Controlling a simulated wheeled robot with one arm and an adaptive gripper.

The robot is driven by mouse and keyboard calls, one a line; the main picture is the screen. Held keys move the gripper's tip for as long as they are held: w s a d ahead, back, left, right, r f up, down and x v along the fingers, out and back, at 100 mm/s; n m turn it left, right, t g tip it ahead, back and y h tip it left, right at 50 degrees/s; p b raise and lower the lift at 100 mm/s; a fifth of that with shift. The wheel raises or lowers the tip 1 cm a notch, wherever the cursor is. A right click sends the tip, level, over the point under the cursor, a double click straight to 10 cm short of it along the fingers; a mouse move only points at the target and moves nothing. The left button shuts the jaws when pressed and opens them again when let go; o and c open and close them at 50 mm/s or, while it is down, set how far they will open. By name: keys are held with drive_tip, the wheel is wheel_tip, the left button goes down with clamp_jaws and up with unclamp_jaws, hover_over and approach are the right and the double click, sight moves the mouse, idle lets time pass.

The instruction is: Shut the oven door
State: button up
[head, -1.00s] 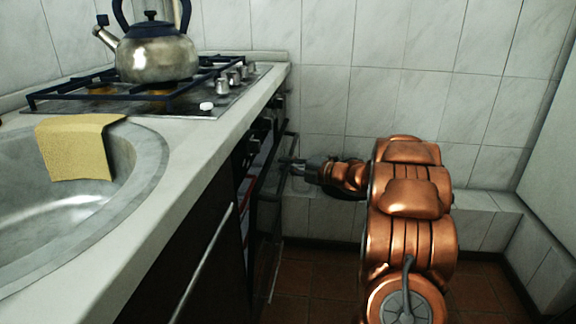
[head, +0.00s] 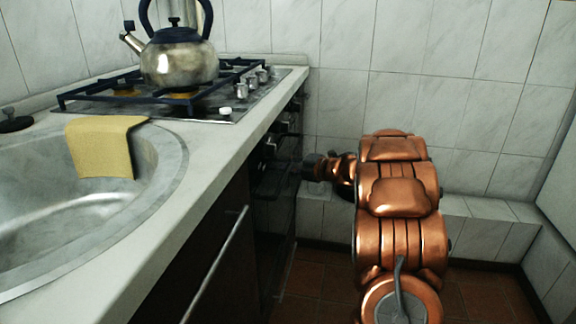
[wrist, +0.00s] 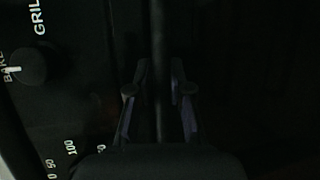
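The oven (head: 278,185) is built into the counter below the hob, with a dark glossy front. In the head view its door looks flush or nearly flush with the cabinet; any small gap is too dark to tell. My gripper (wrist: 159,88) is at the oven front. In the wrist view a dark bar, which looks like the door handle (wrist: 159,35), runs between its two fingers. It is too dark to tell whether the fingers press on the bar.
An oven knob (wrist: 28,67) and printed dial marks show left of the fingers. A kettle (head: 180,58) stands on the hob (head: 150,105). A yellow cloth (head: 103,148) hangs over the sink rim (head: 172,165). A tiled ledge (head: 480,235) runs along the back wall. Some brown floor is clear.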

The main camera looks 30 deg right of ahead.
drive_tip(key=o, duration=0.4)
drive_tip(key=shift+s, duration=0.1)
drive_tip(key=v, duration=1.1)
drive_tip(key=shift+s+d+r, duration=0.1)
drive_tip(key=shift+s, duration=0.25)
